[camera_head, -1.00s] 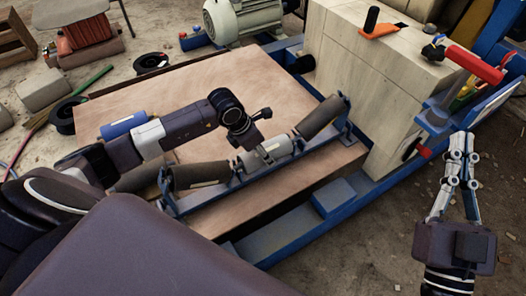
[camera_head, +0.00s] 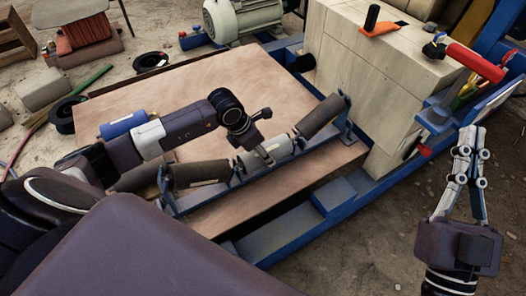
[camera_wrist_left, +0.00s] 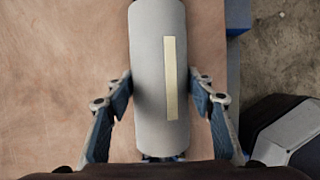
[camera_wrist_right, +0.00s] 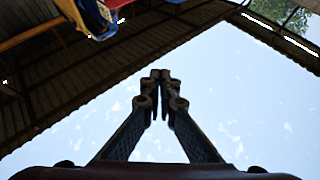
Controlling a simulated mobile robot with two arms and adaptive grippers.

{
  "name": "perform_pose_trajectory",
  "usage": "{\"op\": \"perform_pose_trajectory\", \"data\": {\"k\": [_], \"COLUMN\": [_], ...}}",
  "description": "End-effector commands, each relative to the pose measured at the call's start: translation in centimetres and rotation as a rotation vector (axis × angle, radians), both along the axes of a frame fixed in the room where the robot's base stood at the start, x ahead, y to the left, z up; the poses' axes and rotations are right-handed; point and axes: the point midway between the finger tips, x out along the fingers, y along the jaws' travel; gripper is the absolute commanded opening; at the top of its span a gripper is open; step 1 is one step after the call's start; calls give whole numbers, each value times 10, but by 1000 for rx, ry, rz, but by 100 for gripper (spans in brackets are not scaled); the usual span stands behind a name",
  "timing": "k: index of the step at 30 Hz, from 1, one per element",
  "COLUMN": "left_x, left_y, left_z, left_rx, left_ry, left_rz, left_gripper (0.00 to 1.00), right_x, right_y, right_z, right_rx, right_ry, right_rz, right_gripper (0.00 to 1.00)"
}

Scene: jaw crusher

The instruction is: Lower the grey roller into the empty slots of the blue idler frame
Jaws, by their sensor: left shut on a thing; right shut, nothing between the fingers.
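The blue idler frame (camera_head: 177,210) stands on the wooden board, with a dark brown roller (camera_head: 200,173) at its left end and another (camera_head: 320,116) at its right end. The grey roller (camera_head: 270,151), with a beige strip, is between them; I cannot tell whether its ends sit in the slots. In the left wrist view the grey roller (camera_wrist_left: 160,75) lies between my left fingers (camera_wrist_left: 160,103), which are shut on it; in the head view the wrist partly hides this grip. My right gripper (camera_head: 469,140) is shut and empty, pointing up, far right of the frame; its fingertips also meet in the right wrist view (camera_wrist_right: 160,75).
A blue roller (camera_head: 122,125) lies on the board (camera_head: 240,75) behind my left arm. A large pale block (camera_head: 375,80) stands right of the frame. A red-handled tool (camera_head: 474,62) is near my right gripper. The board behind the frame is mostly clear.

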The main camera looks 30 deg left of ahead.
Motion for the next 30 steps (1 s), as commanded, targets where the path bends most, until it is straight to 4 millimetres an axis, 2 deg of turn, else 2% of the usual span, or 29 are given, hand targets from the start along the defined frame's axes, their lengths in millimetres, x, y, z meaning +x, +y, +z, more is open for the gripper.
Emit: {"op": "perform_pose_trajectory", "data": {"k": [25, 26, 30], "left_x": [2, 2, 1], "left_y": [0, 0, 0], "left_z": [-3, -3, -3], "left_rx": [-2, -2, -1], "left_ry": [-6, -7, -5], "left_rz": [0, 0, 0], "left_gripper": [0, 50, 66], "right_x": [-10, -11, -11], "right_y": [-1, -1, -1], "right_z": [17, 18, 19], "right_rx": [24, 25, 25], "right_ry": [-86, -89, -94], "right_rz": [5, 5, 5], "right_gripper": [0, 0, 0]}}
